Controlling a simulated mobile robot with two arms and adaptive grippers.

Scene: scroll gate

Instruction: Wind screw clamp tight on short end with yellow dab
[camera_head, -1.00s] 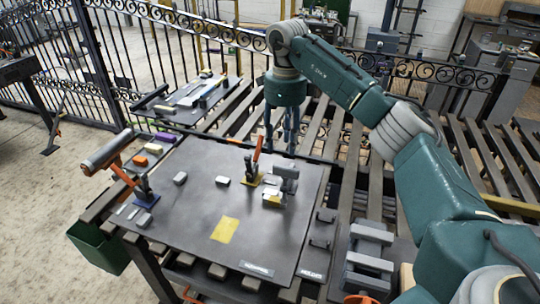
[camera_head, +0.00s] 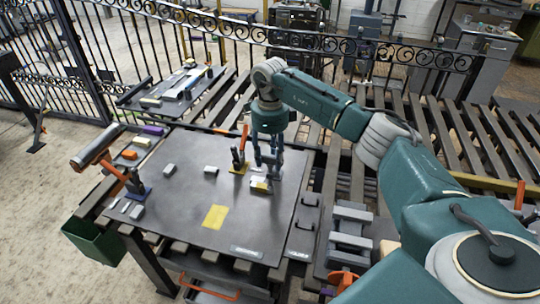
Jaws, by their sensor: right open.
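My right gripper (camera_head: 266,166) comes down from the right arm at the back right of the dark work plate (camera_head: 190,215). It is open, with its fingers pointing down over the grey screw clamp (camera_head: 272,174). The fingers hide much of the clamp, and I cannot tell whether they touch it. A short light grey end piece with a yellow dab (camera_head: 260,185) lies at the clamp's front foot. My left gripper is out of view.
A toggle clamp with an orange handle (camera_head: 240,155) stands close left of my gripper. Another stands on a blue base (camera_head: 137,186) at the plate's left. A yellow patch (camera_head: 215,217) lies mid-front. Grey blocks (camera_head: 350,236) stand right of the plate.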

